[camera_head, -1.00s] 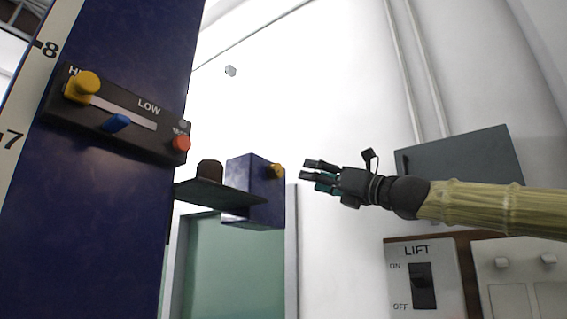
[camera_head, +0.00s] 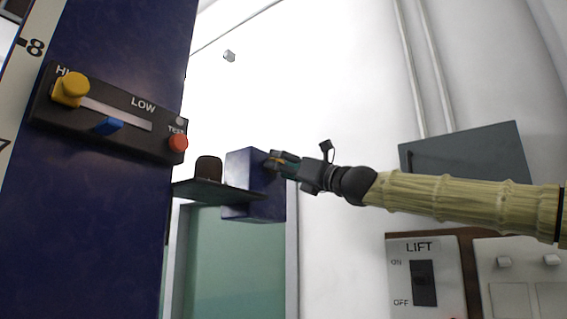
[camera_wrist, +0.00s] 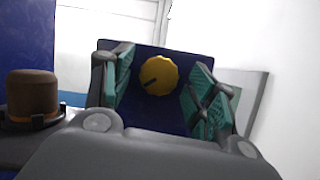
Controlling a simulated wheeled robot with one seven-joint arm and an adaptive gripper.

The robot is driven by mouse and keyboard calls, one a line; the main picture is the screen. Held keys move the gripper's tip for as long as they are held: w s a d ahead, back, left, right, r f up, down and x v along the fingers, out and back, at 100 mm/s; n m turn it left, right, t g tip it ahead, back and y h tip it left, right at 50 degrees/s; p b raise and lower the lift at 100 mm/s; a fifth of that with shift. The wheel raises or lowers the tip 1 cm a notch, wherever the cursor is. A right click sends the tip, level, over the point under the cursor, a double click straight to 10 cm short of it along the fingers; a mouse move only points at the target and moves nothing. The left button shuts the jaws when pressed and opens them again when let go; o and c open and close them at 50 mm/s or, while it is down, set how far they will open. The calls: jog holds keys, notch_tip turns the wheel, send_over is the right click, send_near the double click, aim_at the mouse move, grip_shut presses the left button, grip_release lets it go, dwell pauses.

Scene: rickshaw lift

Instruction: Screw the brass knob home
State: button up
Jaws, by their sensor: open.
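The brass knob (camera_wrist: 159,75) is a yellow scalloped disc with a dark pointer line, on the face of a dark blue block (camera_head: 240,180). In the wrist view it sits between the two green-padded fingers of my gripper (camera_wrist: 160,90), with a visible gap on each side. In the head view my gripper (camera_head: 277,162) reaches the block's right face from the right, and its fingers mostly hide the knob. My gripper is open. I cannot tell how far the fingertips overlap the knob in depth.
A dark shelf (camera_head: 200,192) left of the block carries a brown hat (camera_wrist: 32,95). A blue column (camera_head: 90,220) with a slider panel (camera_head: 150,148) stands at the left. A grey box (camera_head: 465,160) and a LIFT switch (camera_head: 424,282) are on the right wall.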

jog(key=c, duration=1)
jog(key=shift+c, duration=0.2)
jog(key=shift+f+m+t+b, duration=0.1)
jog(key=shift+m+t+b, duration=0.2)
jog(key=shift+m+b, duration=0.1)
jog(key=shift+s+a+r+m+t+h+b, duration=0.1)
jog(key=shift+m+t+h+b, duration=0.25)
jog(key=shift+m+h+b, duration=1.75)
jog(key=shift+s+a+r+m+t+h+b, duration=0.1)
jog(key=shift+m+t+h+b, duration=0.5)
jog(key=shift+m, duration=2.9)
jog(key=shift+s+r+m+t+h+b, duration=0.15)
jog(key=shift+m+h+b, duration=0.75)
jog(key=shift+m+b, duration=1.35)
jog(key=shift+w+m+p, duration=0.1)
jog(key=shift+m+p, duration=0.4)
jog(key=shift+m, duration=0.25)
